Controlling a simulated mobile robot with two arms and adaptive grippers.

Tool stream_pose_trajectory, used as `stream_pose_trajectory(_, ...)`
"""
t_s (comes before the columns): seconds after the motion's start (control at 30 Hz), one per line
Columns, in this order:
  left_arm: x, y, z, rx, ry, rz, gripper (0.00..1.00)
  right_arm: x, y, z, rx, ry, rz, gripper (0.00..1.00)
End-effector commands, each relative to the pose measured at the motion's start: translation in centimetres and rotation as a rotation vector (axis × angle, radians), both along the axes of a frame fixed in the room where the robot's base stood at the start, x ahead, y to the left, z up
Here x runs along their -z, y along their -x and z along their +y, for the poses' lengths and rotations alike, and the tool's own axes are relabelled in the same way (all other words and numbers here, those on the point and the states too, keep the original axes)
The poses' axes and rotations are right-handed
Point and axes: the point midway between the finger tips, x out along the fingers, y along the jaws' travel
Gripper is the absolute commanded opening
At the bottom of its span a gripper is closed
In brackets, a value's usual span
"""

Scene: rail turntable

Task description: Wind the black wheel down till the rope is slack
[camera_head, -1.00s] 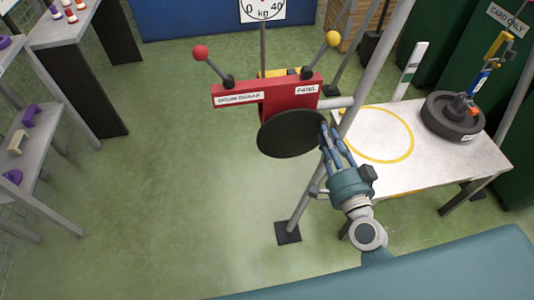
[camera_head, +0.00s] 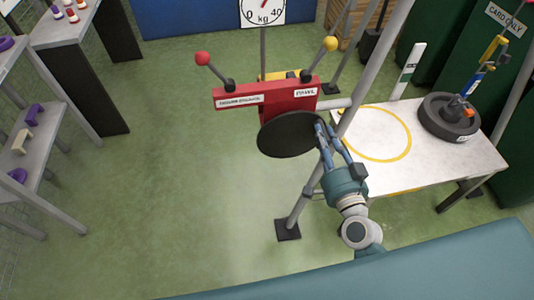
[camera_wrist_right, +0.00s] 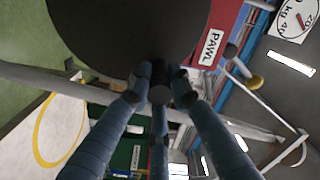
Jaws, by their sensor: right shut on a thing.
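The black wheel (camera_head: 287,135) is a disc on the front of a red winch body (camera_head: 290,97) on a grey post. My right gripper (camera_head: 322,134) is at the wheel's right edge. In the right wrist view its fingers (camera_wrist_right: 158,90) close around a small dark knob (camera_wrist_right: 160,94) at the edge of the wheel (camera_wrist_right: 130,35). A black round weight (camera_head: 450,118) stands on the white table, with a blue and yellow hook piece (camera_head: 476,82) above it. I cannot make out whether the rope is slack. My left gripper is out of view.
A red-ball lever (camera_head: 203,59) and a yellow-ball lever (camera_head: 330,44) stand on the winch. A kg dial (camera_head: 263,10) is behind. The white table (camera_head: 420,165) is right of the post. Shelves (camera_head: 45,135) line the left; the floor between is clear.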

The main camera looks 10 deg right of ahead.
Motion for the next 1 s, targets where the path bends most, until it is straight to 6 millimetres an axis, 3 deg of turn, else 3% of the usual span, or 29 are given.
stream_pose_trajectory(0.03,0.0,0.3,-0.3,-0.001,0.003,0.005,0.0,-0.7,-0.2,0.1,0.0,-0.001,-0.014,0.0)
stream_pose_trajectory(1.0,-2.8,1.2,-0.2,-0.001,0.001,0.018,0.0,-2.0,-0.2,1.5,-0.002,0.208,-0.012,0.0)
